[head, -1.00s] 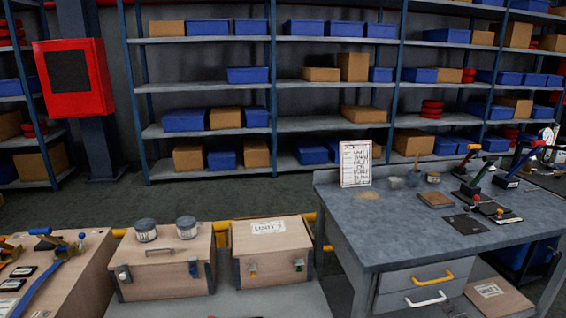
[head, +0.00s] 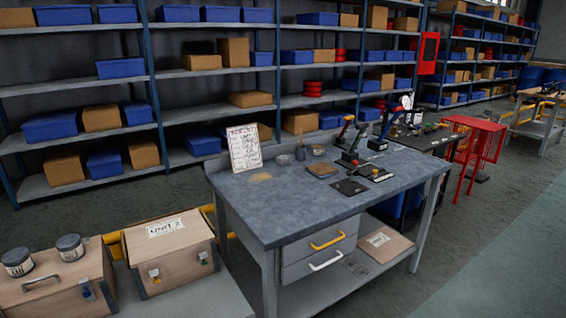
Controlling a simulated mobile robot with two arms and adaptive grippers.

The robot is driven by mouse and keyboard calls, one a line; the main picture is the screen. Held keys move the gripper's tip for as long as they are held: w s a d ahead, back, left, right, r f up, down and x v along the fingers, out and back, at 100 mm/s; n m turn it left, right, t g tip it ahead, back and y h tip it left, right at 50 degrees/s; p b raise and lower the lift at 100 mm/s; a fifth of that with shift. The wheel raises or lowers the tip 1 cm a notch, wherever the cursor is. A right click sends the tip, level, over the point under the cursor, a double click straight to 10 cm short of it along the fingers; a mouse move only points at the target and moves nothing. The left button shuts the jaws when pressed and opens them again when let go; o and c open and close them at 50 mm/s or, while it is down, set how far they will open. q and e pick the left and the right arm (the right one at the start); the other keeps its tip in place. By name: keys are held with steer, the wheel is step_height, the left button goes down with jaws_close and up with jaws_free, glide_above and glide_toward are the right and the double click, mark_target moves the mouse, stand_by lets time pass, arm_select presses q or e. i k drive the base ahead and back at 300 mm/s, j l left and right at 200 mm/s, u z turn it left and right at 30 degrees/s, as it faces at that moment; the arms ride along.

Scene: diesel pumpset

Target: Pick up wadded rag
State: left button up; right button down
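I cannot make out the wadded rag for certain. A small pale grey lump (head: 283,160) lies on the grey workbench (head: 300,215), near its back edge; it may be the rag, but it is too small to tell. A flat tan patch (head: 261,177) lies on the bench top in front of the white written board (head: 244,147). Neither of my grippers is in view.
A cup with a brush (head: 300,152), a small tin (head: 318,150), dark pads and upright-handled tools (head: 349,157) stand on the bench. Wooden cases (head: 172,250) stand at lower left. A red frame (head: 478,148) stands behind at right. Floor at right is clear.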

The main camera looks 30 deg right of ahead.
mark_target(283, 160)
steer(key=l+u, duration=0.1)
steer(key=u, duration=0.2)
steer(key=l+u, duration=0.1)
steer(key=u, duration=0.2)
steer(key=k+l+u, duration=0.2)
steer(key=l, duration=0.25)
steer(key=k+l+u, duration=0.2)
steer(key=l, duration=0.25)
steer(key=k+l+u, duration=0.2)
steer(key=l, duration=0.25)
steer(key=k+l+u, duration=0.2)
steer(key=l, duration=0.15)
